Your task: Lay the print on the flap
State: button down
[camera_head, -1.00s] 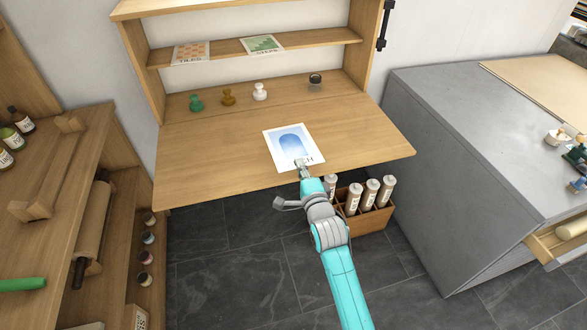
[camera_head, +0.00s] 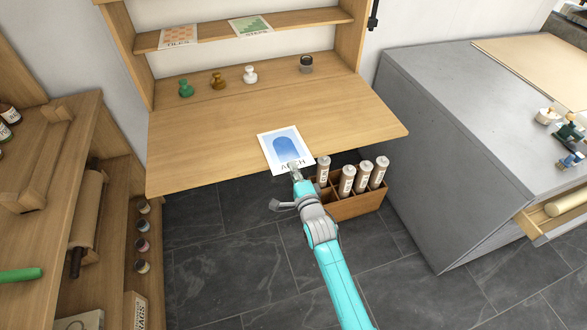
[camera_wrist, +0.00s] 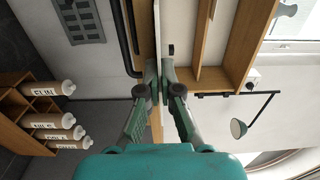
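The print (camera_head: 284,147), a white sheet with a blue arch and lettering, shows over the front edge of the wooden flap (camera_head: 210,150). Its near end extends past that edge in the head view. My gripper (camera_head: 294,166) is at the print's near edge, its fingers closed on it. In the wrist view, my gripper (camera_wrist: 161,92) pinches the print (camera_wrist: 152,68), seen edge-on as a thin pale strip close along the flap. I cannot tell whether the print touches the flap or hovers just above it.
Several stamp-like knobs and a dark-lidded jar (camera_head: 306,64) stand at the flap's back. A bottle crate (camera_head: 350,207) sits below the flap. A grey cabinet (camera_head: 450,130) stands right. The flap's middle is clear.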

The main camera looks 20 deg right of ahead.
jog(key=c, duration=1.3)
grip_release()
jog(key=s, duration=1.2)
